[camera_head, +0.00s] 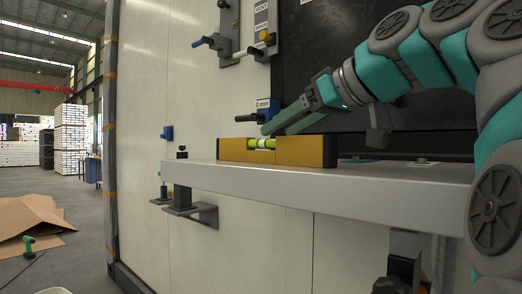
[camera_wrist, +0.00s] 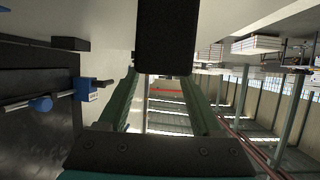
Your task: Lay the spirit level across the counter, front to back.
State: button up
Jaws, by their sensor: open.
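The spirit level (camera_head: 235,150) is a yellow bar with a bright green vial in its middle. It rests on the counter (camera_head: 400,180), its long side roughly parallel to the counter's front edge. My gripper (camera_head: 277,130) is just above and behind the level, its green fingers slanting down to the left. Whether they touch the level, I cannot tell. In the wrist view my gripper (camera_wrist: 160,85) has its two fingers apart with nothing seen between them. A dark block fills the top middle of that view; I cannot tell what it is.
A pale wall panel (camera_head: 145,90) stands behind the counter, with handled fixtures (camera_head: 235,40) above. A blue bracket (camera_head: 268,108) with a dark handle is close behind the level. Small flat items (camera_head: 360,161) lie on the counter at right. Cardboard (camera_head: 30,215) lies on the floor at left.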

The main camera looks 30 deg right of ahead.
aim_at(270, 140)
jog(key=shift+p+x, duration=0.3)
jog(key=shift+x, duration=2.3)
jog(key=shift+d+f, duration=0.15)
jog(key=shift+d, duration=0.05)
grip_shut()
